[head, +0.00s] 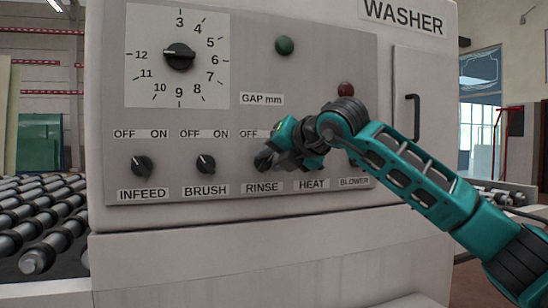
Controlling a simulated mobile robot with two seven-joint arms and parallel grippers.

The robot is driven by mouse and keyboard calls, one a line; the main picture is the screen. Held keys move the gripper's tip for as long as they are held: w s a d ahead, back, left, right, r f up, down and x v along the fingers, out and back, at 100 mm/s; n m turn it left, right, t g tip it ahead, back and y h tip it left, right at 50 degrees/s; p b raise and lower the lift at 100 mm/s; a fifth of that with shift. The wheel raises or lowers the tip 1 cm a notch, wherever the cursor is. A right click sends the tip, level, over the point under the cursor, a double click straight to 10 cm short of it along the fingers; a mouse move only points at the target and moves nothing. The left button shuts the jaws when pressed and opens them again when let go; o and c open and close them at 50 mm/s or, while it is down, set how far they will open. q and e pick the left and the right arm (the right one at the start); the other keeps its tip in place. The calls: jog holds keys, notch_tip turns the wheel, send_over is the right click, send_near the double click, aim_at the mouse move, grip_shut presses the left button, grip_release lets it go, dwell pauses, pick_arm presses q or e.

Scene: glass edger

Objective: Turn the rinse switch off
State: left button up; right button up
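The rinse switch (263,161) is a dark knob above the RINSE label on the washer's grey control panel (225,105). It is partly covered by my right gripper (270,157), which is black and teal and reaches in from the right with its fingertips at the knob. I cannot tell whether the fingers are closed on the knob. The OFF mark above the rinse switch shows, but its ON mark is hidden behind the gripper. The way the knob points is not clear. My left gripper is not in view.
The infeed knob (142,166) and brush knob (206,164) are to the left of the rinse switch. The heat and blower knobs are hidden behind my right arm. A gap dial (179,56), a green button (284,45) and a red button (346,89) are higher up. Rollers (40,215) stand at left.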

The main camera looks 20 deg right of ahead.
grip_shut()
dwell(0.3)
jog(key=shift+r, duration=0.1)
jog(key=shift+a+r+n+h, duration=0.1)
jog(key=shift+a+n+h, duration=0.15)
jog(key=shift+n+h, duration=0.65)
jog(key=n, duration=0.1)
jog(key=n+h, duration=0.1)
jog(key=shift+a+n+h, duration=0.3)
jog(key=shift+n, duration=0.1)
jog(key=n+h, duration=0.2)
jog(key=n, duration=0.1)
jog(key=shift+a, duration=0.35)
jog(key=shift+a+n+h+b, duration=0.15)
jog(key=shift+n+h+b, duration=0.35)
jog(key=shift+n, duration=0.5)
grip_release()
jog(key=shift+f, duration=0.2)
